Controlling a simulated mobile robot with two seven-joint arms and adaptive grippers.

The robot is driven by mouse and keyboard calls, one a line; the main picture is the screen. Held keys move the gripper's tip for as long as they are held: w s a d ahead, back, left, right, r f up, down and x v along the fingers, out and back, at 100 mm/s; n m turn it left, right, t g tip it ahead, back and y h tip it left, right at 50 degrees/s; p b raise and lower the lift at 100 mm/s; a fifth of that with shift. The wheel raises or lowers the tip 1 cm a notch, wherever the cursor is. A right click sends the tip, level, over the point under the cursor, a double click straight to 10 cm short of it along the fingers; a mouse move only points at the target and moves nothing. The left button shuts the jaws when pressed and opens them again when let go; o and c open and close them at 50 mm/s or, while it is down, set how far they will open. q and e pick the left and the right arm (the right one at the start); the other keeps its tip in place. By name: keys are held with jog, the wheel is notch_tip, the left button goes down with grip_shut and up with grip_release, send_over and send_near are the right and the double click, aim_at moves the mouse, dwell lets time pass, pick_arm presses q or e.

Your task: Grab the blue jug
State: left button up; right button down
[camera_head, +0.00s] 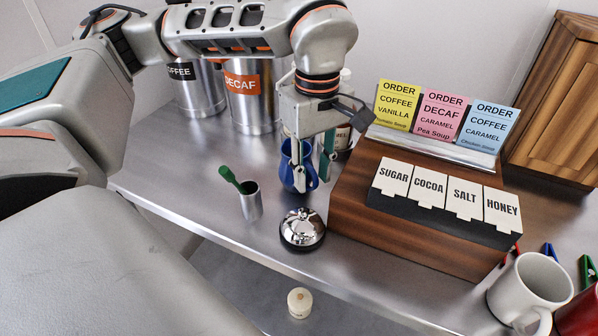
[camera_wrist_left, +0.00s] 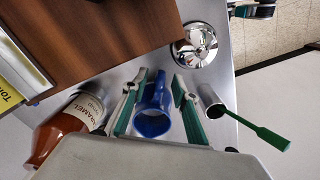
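The blue jug (camera_head: 288,172) stands on the steel counter, partly hidden behind my left gripper in the head view. My left gripper (camera_head: 313,178) points down at it, fingers apart, one on each side of the jug. In the left wrist view the blue jug (camera_wrist_left: 152,122) lies between the teal-padded fingers of the left gripper (camera_wrist_left: 157,98). A gap shows on the right side of the jug; on the left side I cannot tell whether the finger touches.
A metal cup (camera_head: 251,203) with a green spoon and a service bell (camera_head: 302,229) stand in front of the jug. A wooden condiment box (camera_head: 400,222) is close on the right. A caramel bottle (camera_wrist_left: 68,126) and steel canisters (camera_head: 250,105) stand behind.

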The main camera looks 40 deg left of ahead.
pick_arm(q)
jog(key=shift+f, duration=0.1)
grip_shut()
